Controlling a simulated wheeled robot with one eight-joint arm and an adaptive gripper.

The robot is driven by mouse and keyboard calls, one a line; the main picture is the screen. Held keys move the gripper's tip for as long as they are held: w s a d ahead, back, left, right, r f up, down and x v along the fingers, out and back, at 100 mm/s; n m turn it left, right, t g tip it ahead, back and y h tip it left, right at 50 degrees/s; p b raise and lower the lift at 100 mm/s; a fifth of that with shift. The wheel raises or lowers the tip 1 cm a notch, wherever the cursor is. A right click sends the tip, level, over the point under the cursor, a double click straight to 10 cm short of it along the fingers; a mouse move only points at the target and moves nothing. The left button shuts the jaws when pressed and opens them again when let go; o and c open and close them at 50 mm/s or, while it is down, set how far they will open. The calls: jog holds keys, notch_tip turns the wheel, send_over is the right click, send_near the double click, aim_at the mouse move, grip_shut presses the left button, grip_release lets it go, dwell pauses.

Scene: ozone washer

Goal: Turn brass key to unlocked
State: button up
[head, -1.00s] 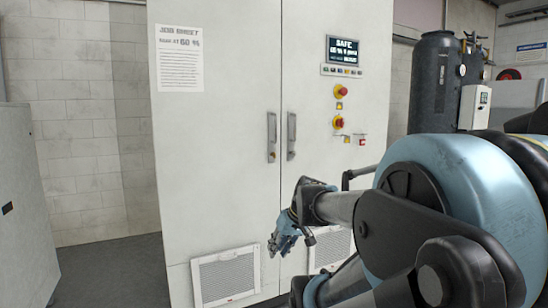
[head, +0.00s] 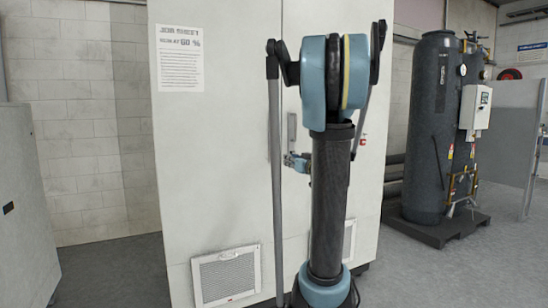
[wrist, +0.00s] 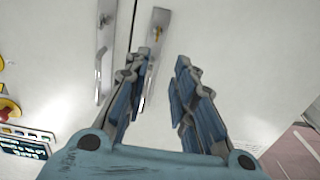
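The tall white cabinet (head: 225,180) stands in front of me. One upright metal door handle (head: 292,127) shows beside my arm. In the wrist view, two long metal handles (wrist: 105,45) lie on the white doors, with small brassy spots near their ends. I cannot tell whether either spot is the brass key. My gripper (wrist: 163,62) is open and empty, its fingers spread in front of the doors near the second handle (wrist: 157,35). In the head view my gripper (head: 298,162) shows small beside the door, partly hidden by my arm.
In the wrist view, a red button on yellow (wrist: 8,110) and a display (wrist: 22,150) are at the left edge; my arm hides them in the head view. A job sheet (head: 180,58) is on the left door. A dark tank (head: 432,130) stands at right. Floor shows on both sides.

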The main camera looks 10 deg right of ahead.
aim_at(275, 155)
jog(key=x, duration=1.7)
jog(key=shift+w+d+r, duration=0.2)
jog(key=shift+w+d, duration=0.05)
jog(key=shift+w, duration=0.1)
